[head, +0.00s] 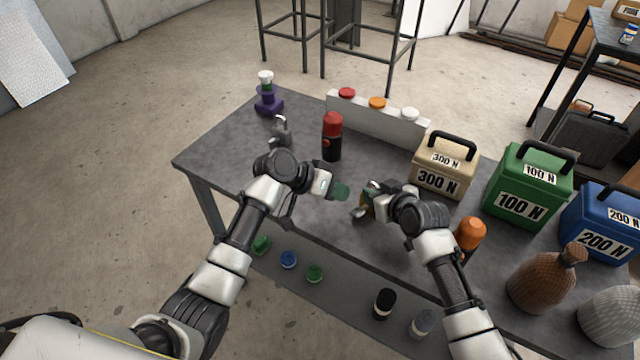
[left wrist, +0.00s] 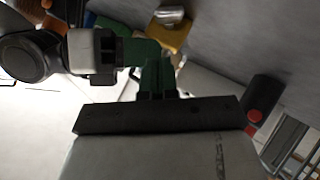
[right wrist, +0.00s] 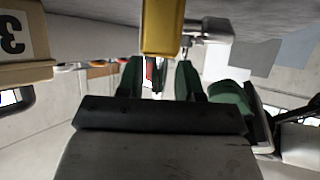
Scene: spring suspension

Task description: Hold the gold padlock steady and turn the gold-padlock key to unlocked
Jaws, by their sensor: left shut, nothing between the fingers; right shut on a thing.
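The gold padlock (head: 366,204) is held above the middle of the table, small and partly hidden by my right gripper (head: 373,190). My right gripper is shut on it. In the right wrist view its gold body (right wrist: 162,28) shows above the green fingers (right wrist: 158,78). The left wrist view shows it (left wrist: 172,36) with a grey metal part beside it; I cannot tell whether this is the key. My left gripper (head: 341,191) is shut and empty, left of the padlock and apart from it. In the left wrist view its fingertips (left wrist: 157,72) point toward the padlock.
On the table (head: 225,150) are a red-topped black cylinder (head: 332,140), a grey metal item (head: 281,130), a purple stand (head: 267,100) and a white block with coloured caps (head: 385,122). Labelled weights, including the 300 N one (head: 445,165), stand right. The table's left end is mostly free.

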